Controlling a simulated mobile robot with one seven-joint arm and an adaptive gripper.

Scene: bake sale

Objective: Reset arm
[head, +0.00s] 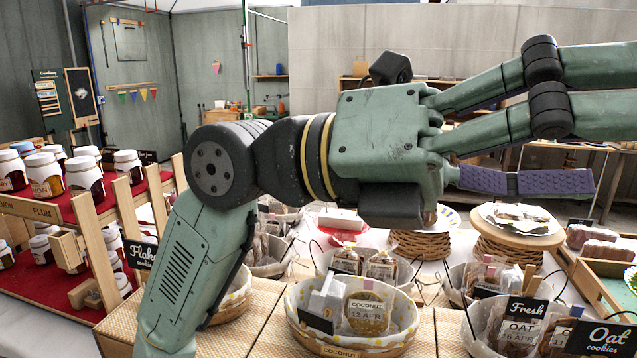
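My gripper (540,140) is large and close to the camera, at the upper right. Its green links run to the right and are cut off by the picture edge. Purple ribbed pads show below and between the links. I cannot tell from this side how far the fingers are apart. No held thing shows. My arm rises from the bottom left and bends right, over the bake sale table (270,335). The gripper is above the goods and apart from them.
Below stand a coconut cookie basket (352,346), an oat cookie basket (478,350) and a round wooden stand (513,232). Jars (84,174) fill a red stepped rack (140,210) at left. A green-lined tray (606,292) is at right. A cookie sign (600,338) stands at front right.

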